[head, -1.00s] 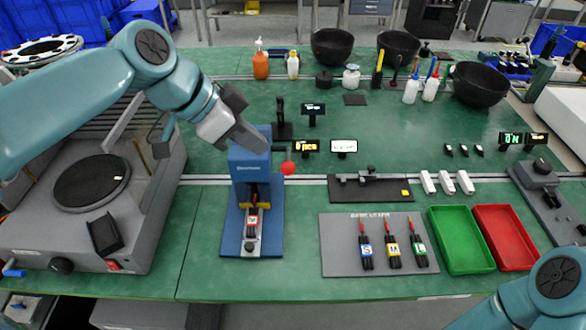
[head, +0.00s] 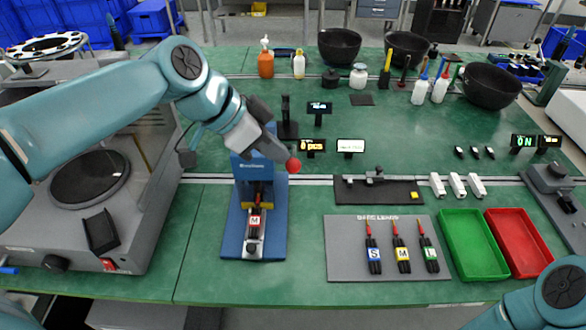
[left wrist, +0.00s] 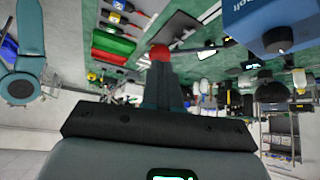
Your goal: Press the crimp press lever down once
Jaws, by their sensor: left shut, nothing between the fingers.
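The blue crimp press (head: 252,171) stands on its blue base at the middle left of the green bench. It also shows in the left wrist view (left wrist: 262,25). Its lever ends in a red ball knob (head: 293,166), which also shows in the left wrist view (left wrist: 160,52). The knob is up, at about the height of the press head. My left gripper (head: 282,153) is shut and empty, with its fingertips right at the knob, overlapping its upper left side. I cannot tell whether they touch. A lead marked M (head: 255,222) lies in the press. My right gripper is out of frame.
A small display (head: 312,146) reading "0 pcs" stands behind the knob. A grey mat (head: 345,263) with several leads, a green tray (head: 470,268) and a red tray (head: 514,225) lie to the right. A grey machine with a round plate (head: 90,179) stands left.

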